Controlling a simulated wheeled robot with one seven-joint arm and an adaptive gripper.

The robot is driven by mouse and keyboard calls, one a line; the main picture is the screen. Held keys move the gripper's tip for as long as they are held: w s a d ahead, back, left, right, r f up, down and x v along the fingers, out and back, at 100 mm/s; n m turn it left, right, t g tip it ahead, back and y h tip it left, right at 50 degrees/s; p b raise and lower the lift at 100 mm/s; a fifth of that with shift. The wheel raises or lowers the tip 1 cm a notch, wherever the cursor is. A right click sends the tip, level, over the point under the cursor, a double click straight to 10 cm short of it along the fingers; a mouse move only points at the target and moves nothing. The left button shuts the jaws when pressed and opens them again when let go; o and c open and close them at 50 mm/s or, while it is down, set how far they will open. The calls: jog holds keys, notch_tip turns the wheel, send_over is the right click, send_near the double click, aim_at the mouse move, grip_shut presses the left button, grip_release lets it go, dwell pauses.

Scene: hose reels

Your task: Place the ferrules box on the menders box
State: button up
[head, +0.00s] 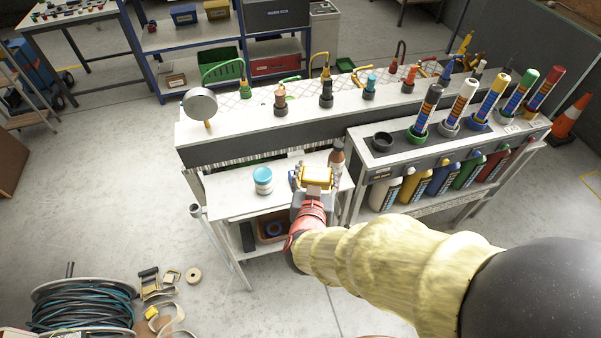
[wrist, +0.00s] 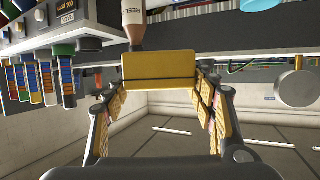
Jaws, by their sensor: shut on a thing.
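My gripper (head: 314,186) is shut on a small yellow box, taken as the ferrules box (head: 317,174), at the white side table. No label on it is readable. In the wrist view the yellow box (wrist: 158,68) sits between the fingertips, with a dark seam across its face. The picture there is upside down. I cannot make out the menders box; my gripper and the held box hide part of the tabletop. Whether the held box touches anything below is not clear.
On the side table (head: 232,193), a white tin with a blue lid (head: 263,180) stands left of my gripper, and a brown bottle (head: 337,160) stands close behind right. A long bench (head: 230,127) with hose fittings runs behind. A bottle rack (head: 400,162) is at right.

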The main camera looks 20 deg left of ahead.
jog(key=shift+s+a+r, duration=0.15)
jog(key=shift+s+a, duration=0.2)
jog(key=shift+a, duration=0.25)
jog(key=w+a+f+b, duration=0.1)
jog(key=w+a+f, duration=0.1)
jog(key=w+f, duration=0.1)
jog(key=w+a+f+b, duration=0.2)
jog(key=w, duration=0.2)
jog(key=w+a+f+b, duration=0.1)
jog(key=w+a+f, duration=0.1)
jog(key=w+f, duration=0.1)
jog(key=shift+w+f+b, duration=0.35)
jog(key=shift+w+b, duration=0.05)
jog(key=shift+w, duration=0.15)
jog(key=shift+w+a+f, duration=0.1)
jog(key=shift+w+f, duration=0.1)
jog(key=shift+f, duration=0.1)
jog(key=shift+w+a+f+b, duration=0.15)
jog(key=shift+f+b, duration=0.35)
jog(key=shift+f, duration=0.4)
jog(key=shift+w+f+b, duration=0.15)
jog(key=shift+f+b, duration=0.3)
jog(key=shift+f, duration=0.45)
jog(key=shift+f, duration=0.15)
jog(key=o, duration=1.3)
